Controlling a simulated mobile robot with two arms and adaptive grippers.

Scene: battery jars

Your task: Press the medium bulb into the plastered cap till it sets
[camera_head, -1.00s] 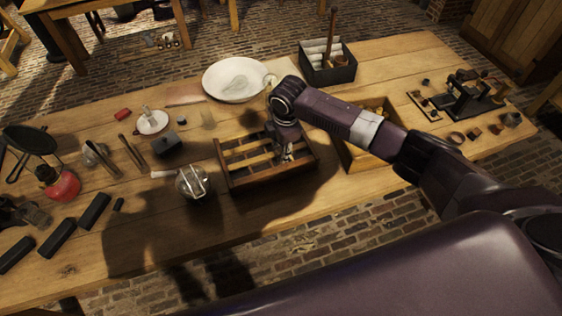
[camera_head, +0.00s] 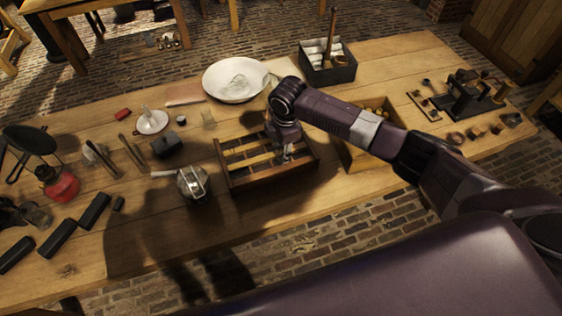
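My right gripper (camera_head: 286,154) points down over the right part of a slatted wooden rack (camera_head: 234,180). Its fingers are small and partly hidden by my own wrist, so I cannot tell whether they are open or hold anything. I cannot make out the medium bulb or the plastered cap for certain; either may be hidden under the wrist. My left gripper is not in view.
A metal pot (camera_head: 193,185) stands left of the rack. A wooden box (camera_head: 352,158) with yellowish pieces is right of it, partly under my arm. A dark box (camera_head: 344,72) stands behind. The front middle is bare.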

